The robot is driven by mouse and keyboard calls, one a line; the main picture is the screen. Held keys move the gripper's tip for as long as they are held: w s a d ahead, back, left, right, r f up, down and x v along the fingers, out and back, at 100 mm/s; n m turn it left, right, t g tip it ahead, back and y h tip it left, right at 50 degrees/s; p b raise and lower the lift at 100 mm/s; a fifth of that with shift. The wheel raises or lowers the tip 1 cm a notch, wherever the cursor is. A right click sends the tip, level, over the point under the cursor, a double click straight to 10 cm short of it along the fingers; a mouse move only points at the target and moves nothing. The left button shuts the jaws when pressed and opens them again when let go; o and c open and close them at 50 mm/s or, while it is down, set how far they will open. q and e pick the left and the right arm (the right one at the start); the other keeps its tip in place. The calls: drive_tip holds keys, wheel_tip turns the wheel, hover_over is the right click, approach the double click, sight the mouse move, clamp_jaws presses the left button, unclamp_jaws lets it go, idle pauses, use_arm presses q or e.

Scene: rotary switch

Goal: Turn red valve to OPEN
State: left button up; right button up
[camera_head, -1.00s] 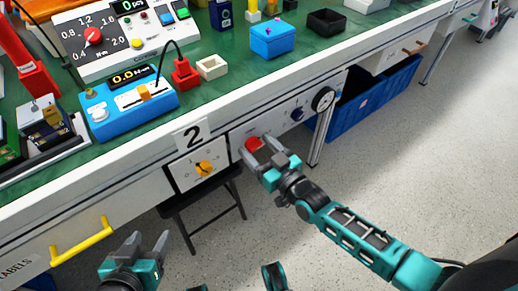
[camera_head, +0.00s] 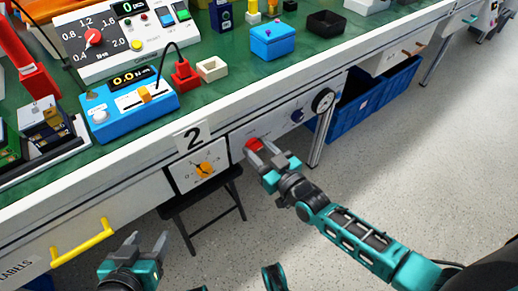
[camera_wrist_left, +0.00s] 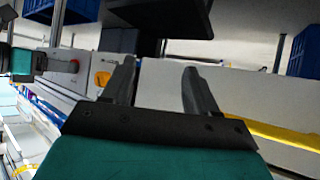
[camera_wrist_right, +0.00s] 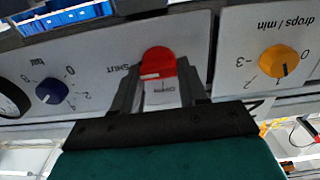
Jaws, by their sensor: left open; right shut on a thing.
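The red valve (camera_head: 253,144) is a round knob on the white front panel below the bench edge. My right gripper (camera_head: 262,151) is shut on it. In the right wrist view the red valve (camera_wrist_right: 158,62) sits between the fingers (camera_wrist_right: 157,92). That view is upside down; the printed SHUT shows left of the knob and OPEN below it, between the fingers. The knob's exact pointing direction is hard to tell. My left gripper (camera_head: 148,242) is open and empty, low at the left; it also shows in the left wrist view (camera_wrist_left: 155,85).
A yellow-orange knob (camera_head: 205,168) is left of the valve, under a plate marked 2. A dark blue knob (camera_head: 297,115) and round gauge (camera_head: 323,99) are to its right. A yellow handle (camera_head: 83,242) and black stool (camera_head: 203,200) are at the left. Blue crates (camera_head: 360,102) stand right.

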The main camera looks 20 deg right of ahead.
drive_tip(key=shift+n, duration=0.3)
drive_tip(key=n+p, duration=0.2)
drive_tip(key=n, duration=0.1)
drive_tip(key=shift+a+r+n, duration=0.1)
drive_tip(key=shift+n, duration=0.2)
drive_tip(key=n+p, duration=0.1)
drive_tip(key=n, duration=0.2)
drive_tip(key=shift+a+n, duration=0.1)
drive_tip(key=shift+n, duration=0.2)
drive_tip(key=n, duration=0.4)
drive_tip(key=shift+s+f+n, duration=0.1)
drive_tip(key=shift+f+n, duration=0.2)
drive_tip(key=n+b, duration=0.1)
drive_tip(key=n, duration=0.4)
drive_tip(key=shift+f, duration=0.1)
drive_tip(key=shift+n, duration=0.3)
drive_tip(key=o, duration=1.1)
drive_tip(key=shift+c, duration=0.2)
drive_tip(key=p+v, duration=0.2)
drive_tip(key=v, duration=1.1)
